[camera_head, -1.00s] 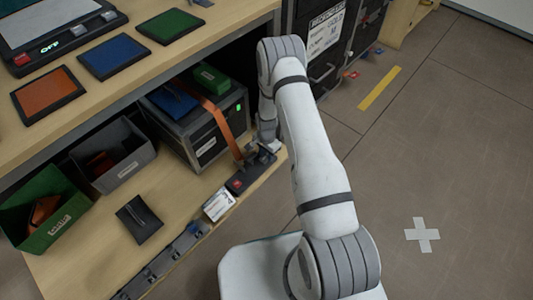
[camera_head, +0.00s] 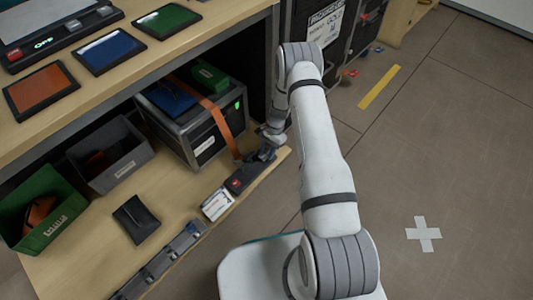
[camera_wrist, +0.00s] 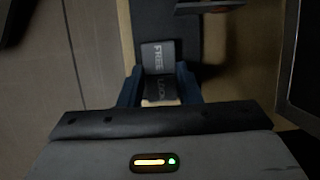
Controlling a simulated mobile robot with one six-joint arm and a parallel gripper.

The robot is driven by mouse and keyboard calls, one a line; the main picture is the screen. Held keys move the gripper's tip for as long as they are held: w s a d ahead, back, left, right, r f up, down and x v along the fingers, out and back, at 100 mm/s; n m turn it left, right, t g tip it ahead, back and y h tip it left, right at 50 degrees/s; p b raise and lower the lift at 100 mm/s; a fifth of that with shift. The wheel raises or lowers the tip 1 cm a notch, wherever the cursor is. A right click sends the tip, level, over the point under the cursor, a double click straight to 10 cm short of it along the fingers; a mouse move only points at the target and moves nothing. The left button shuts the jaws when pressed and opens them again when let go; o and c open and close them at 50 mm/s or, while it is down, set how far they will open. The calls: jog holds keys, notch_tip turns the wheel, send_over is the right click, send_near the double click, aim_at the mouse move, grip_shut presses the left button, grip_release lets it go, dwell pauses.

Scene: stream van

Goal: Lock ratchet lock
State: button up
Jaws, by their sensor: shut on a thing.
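The ratchet lock (camera_wrist: 158,56) shows in the wrist view as a dark block lettered FREE, with LOCK lettered nearer my gripper. My gripper (camera_wrist: 160,92) has its two blue fingers on either side of the LOCK part and is shut on it. In the head view my gripper (camera_head: 266,148) is low at the shelf's front edge, at the end of the orange strap (camera_head: 222,122). The lock's exact position is too small and too covered to tell there.
A dark fitting with a red mark (camera_head: 236,182) and a white label card (camera_head: 217,204) lie along the shelf edge (camera_head: 185,195). A grey bin (camera_head: 112,165) and a green bin (camera_head: 55,228) stand to the left. The worktop overhangs the shelf. Open floor (camera_head: 450,150) lies to the right.

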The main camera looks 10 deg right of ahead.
aim_at(268, 152)
jog(key=shift+w+d+f+g+y+b, duration=0.1)
jog(key=shift+w+d+g+y+b, duration=0.1)
jog(key=shift+g+y+b, duration=0.35)
jog(key=o, duration=1)
notch_tip(268, 152, up, 10)
jog(key=p, duration=0.4)
